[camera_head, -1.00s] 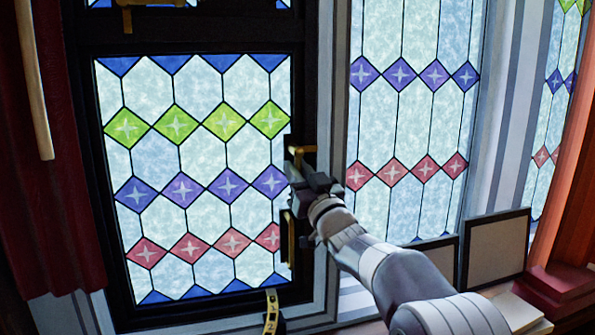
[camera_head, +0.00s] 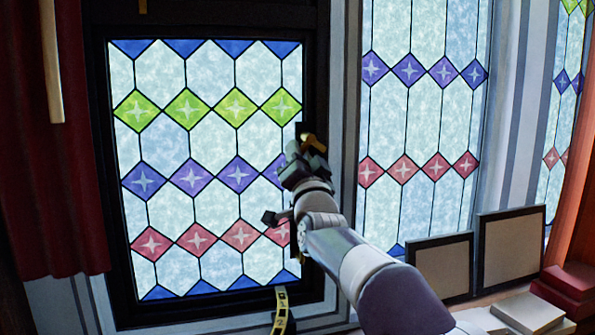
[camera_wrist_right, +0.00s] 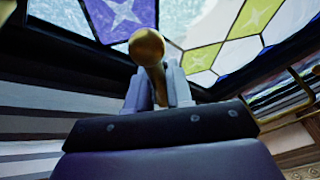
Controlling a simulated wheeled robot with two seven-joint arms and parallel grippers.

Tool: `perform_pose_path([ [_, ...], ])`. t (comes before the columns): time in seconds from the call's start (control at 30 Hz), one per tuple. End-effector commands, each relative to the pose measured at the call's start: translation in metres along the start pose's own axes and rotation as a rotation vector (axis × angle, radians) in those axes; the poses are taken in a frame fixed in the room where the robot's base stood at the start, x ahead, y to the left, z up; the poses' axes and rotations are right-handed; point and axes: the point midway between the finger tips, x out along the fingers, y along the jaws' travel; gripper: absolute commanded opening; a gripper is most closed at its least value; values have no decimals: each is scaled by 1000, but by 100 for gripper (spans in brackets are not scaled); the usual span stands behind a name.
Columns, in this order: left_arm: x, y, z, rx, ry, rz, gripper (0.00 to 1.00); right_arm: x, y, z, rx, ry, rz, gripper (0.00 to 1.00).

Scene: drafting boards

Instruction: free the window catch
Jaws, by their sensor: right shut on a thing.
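The brass window catch (camera_head: 313,142) sits on the right side of the dark window frame (camera_head: 318,80). My right gripper (camera_head: 307,158) is at the catch and covers much of it. In the right wrist view, the catch's rounded brass handle (camera_wrist_right: 147,48) stands between the two pale fingers of my right gripper (camera_wrist_right: 158,92), which is shut on it. The handle's round end sticks out past the fingers. The lower part of the catch and its mount are hidden. My left gripper is not in view.
Stained-glass panes (camera_head: 210,170) fill the window, with a second window (camera_head: 425,110) to the right. Two framed boards (camera_head: 512,248), a pale book (camera_head: 528,312) and red books (camera_head: 568,285) stand at lower right. A yellow tape (camera_head: 280,312) is below; a red curtain (camera_head: 70,190) hangs left.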

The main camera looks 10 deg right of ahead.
Motion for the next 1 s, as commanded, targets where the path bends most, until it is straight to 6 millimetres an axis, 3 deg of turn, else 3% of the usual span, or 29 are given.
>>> perform_pose_path([
  [0.17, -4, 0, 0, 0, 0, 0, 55, 3, -5, -6, 151, 34, 59, 0],
  [0.7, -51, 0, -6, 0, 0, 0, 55, 11, -20, -16, 591, 129, 243, 0],
  [1.0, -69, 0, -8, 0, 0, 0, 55, 12, -23, -18, 750, 165, 309, 0],
])
